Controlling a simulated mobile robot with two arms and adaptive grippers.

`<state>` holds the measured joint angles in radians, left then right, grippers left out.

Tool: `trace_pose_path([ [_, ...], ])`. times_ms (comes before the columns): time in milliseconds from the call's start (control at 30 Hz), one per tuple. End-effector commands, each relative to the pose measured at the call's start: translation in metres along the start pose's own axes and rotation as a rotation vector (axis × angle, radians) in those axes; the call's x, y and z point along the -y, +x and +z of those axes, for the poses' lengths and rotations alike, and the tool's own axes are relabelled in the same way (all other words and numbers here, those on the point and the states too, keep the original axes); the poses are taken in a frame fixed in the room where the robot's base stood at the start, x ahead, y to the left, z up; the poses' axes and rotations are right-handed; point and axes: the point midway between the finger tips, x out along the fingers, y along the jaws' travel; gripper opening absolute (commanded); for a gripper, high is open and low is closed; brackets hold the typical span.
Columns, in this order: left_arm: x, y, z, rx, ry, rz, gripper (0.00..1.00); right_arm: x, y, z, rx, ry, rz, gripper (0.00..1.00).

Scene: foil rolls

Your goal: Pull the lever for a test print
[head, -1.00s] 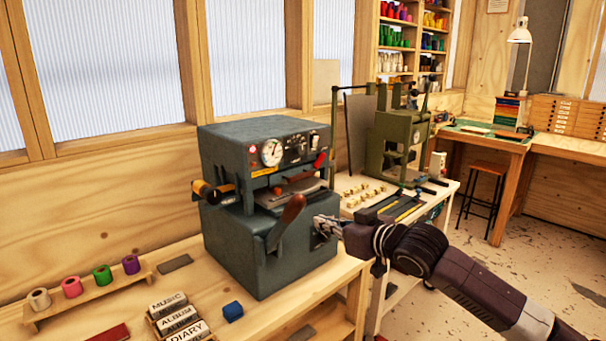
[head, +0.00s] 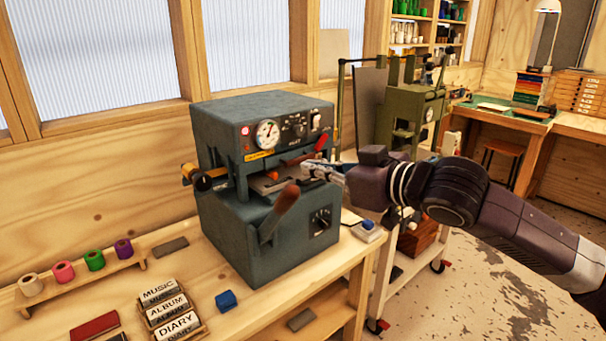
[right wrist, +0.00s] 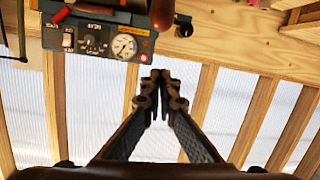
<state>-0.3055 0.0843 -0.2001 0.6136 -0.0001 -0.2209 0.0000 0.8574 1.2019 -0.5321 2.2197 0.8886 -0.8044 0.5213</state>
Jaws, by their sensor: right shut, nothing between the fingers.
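The grey-blue press (head: 262,205) stands on the wooden bench in the head view, with a dial and switches on its upper front. Its lever (head: 286,205) has a brown wooden handle and tilts up to the right at the front. A smaller red handle (head: 316,148) is on the upper right front. My right gripper (head: 308,171) is shut and empty, just above and right of the wooden handle's top. I cannot tell if it touches the press. In the right wrist view, its fingers (right wrist: 155,88) are together, below the inverted dial panel (right wrist: 97,40). My left gripper is out of view.
Foil rolls (head: 80,266) stand on a rack at the bench's left. Title blocks (head: 167,308) and a blue block (head: 226,301) lie in front of the press. A green press (head: 405,118) stands on a cart behind my right arm.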

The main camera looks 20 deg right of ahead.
Motion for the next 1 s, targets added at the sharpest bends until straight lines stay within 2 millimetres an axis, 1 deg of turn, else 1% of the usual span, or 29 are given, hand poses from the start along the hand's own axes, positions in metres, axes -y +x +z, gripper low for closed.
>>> trace_pose_path([
  [167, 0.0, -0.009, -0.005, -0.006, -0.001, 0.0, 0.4, 0.001, 0.023, -0.003, -0.001, 0.003, -0.002, 0.0],
  [367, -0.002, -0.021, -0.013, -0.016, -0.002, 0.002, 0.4, 0.0, 0.061, -0.004, 0.001, 0.004, -0.002, 0.0],
  [533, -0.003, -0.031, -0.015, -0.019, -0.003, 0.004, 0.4, 0.001, 0.094, -0.003, 0.001, 0.002, -0.001, 0.0],
  [567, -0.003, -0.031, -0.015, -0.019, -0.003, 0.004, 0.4, 0.0, 0.096, 0.002, 0.004, 0.001, 0.001, 0.0],
  [600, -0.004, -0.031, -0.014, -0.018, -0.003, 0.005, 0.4, -0.001, 0.091, 0.011, 0.005, -0.003, 0.003, 0.0],
  [700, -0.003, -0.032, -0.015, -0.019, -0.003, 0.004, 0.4, -0.001, 0.086, 0.023, 0.005, -0.003, 0.002, 0.0],
  [833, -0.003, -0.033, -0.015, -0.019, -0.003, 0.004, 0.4, -0.001, 0.083, 0.033, 0.002, -0.001, 0.002, 0.0],
  [1000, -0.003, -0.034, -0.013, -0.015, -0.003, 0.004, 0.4, 0.0, 0.081, 0.038, 0.001, -0.001, 0.001, 0.0],
])
